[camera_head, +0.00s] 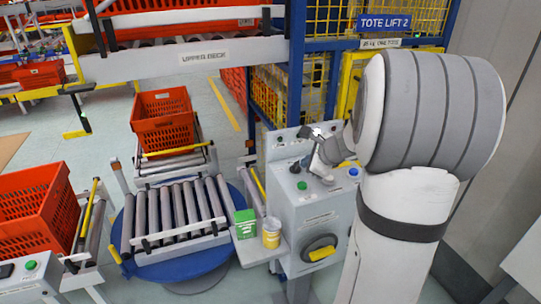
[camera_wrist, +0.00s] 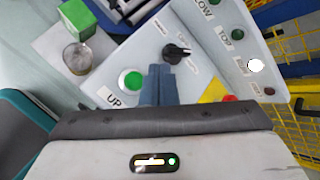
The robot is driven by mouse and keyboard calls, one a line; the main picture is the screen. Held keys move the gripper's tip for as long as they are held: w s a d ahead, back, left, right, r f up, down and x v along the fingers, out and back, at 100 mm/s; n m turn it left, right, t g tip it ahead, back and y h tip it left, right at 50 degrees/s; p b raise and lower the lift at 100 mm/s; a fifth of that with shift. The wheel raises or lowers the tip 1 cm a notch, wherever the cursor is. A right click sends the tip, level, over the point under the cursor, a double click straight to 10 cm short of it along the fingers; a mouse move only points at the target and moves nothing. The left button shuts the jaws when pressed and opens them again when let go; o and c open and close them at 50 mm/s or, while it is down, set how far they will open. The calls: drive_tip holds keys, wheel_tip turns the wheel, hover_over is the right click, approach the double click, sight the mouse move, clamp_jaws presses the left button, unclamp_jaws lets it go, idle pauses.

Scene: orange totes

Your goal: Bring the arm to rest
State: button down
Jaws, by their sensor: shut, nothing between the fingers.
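My gripper (camera_wrist: 158,75) is shut and empty, its two fingers together in the wrist view. It hangs over the sloped face of a grey control box (camera_head: 312,215), between a green button (camera_wrist: 131,80) marked UP and a part-hidden red button on yellow (camera_wrist: 216,92). A black selector knob (camera_wrist: 175,53) is just beyond the fingertips. Whether the fingers touch the panel I cannot tell. In the head view my arm (camera_head: 410,200) comes in from the right and my gripper (camera_head: 318,168) is small above the box.
A lamp (camera_wrist: 256,65) glows white on the upright panel. A green box (camera_head: 245,224) and a yellow tin (camera_head: 271,233) stand on a side shelf. A roller turntable (camera_head: 178,267) and orange totes (camera_head: 163,120) are at left. Yellow mesh (camera_head: 275,95) stands behind.

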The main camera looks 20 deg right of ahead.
drive_tip(key=s+a+r+n+g+y, duration=0.1)
drive_tip(key=s+a+r+n+g, duration=0.25)
drive_tip(key=s+a+n, duration=1)
drive_tip(key=s+a+n+g+h, duration=0.2)
drive_tip(key=s+a+n+h, duration=0.1)
drive_tip(key=s+n, duration=0.7)
drive_tip(key=shift+s+a+f+n, duration=0.35)
drive_tip(key=shift+s+f, duration=0.1)
drive_tip(key=shift+s, duration=0.55)
